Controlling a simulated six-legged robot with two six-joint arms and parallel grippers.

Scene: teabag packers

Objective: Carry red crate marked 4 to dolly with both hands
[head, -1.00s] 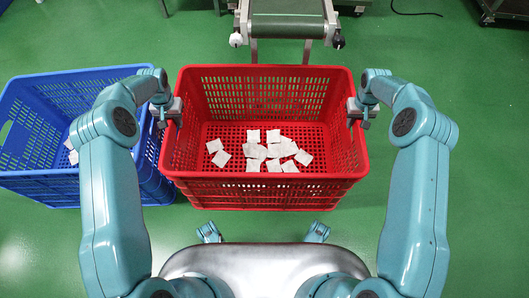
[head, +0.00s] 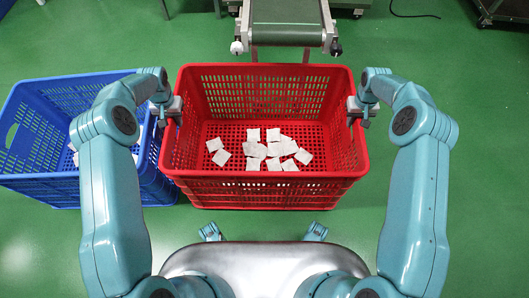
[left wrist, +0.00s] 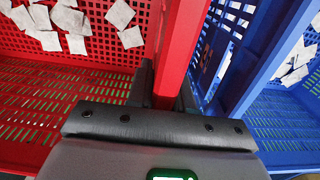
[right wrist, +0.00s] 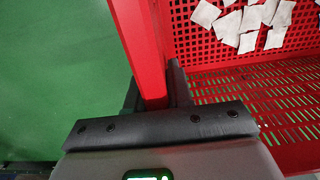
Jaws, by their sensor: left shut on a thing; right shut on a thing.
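The red crate (head: 265,187) is in the middle of the head view, between my arms, with several white teabags (head: 264,150) lying in it. No number 4 shows on its visible sides. My left gripper (head: 173,110) is shut on the crate's left rim, which runs between its fingers in the left wrist view (left wrist: 180,50). My right gripper (head: 358,110) is shut on the right rim, also seen in the right wrist view (right wrist: 140,45). The crate looks level; how high it is off the floor is unclear. I cannot identify a dolly for certain.
A blue crate (head: 45,185) with teabags stands close on the left, partly behind my left arm. A conveyor end (head: 290,38) is just beyond the red crate. A dark wheeled frame (head: 500,12) is at the far right. Green floor (head: 470,130) is clear on the right.

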